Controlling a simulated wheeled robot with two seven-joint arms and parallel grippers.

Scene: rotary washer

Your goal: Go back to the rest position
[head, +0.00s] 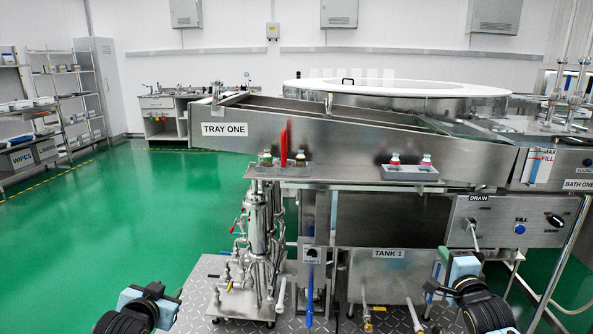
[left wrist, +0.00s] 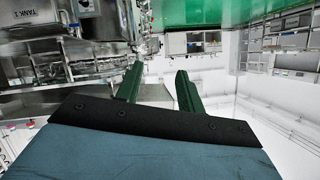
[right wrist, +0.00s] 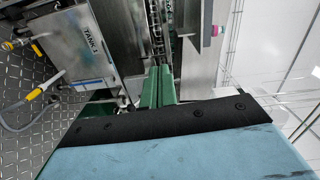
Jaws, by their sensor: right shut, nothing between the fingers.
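My left gripper (left wrist: 157,72) shows two green fingers spread apart with nothing between them in the left wrist view. My left arm is at the bottom left of the head view, in front of the green floor. My right gripper (right wrist: 159,70) has its green fingers together and holds nothing in the right wrist view. My right arm is at the bottom right of the head view, in front of the tank panel. In the head view both grippers are largely hidden by the wrists.
The steel washer with its TRAY ONE trough (head: 300,120) fills the middle and right. TANK 1 (head: 389,270), pipes and a pump (head: 262,230) stand below it on a checker-plate base. Green floor (head: 110,220) is clear at the left.

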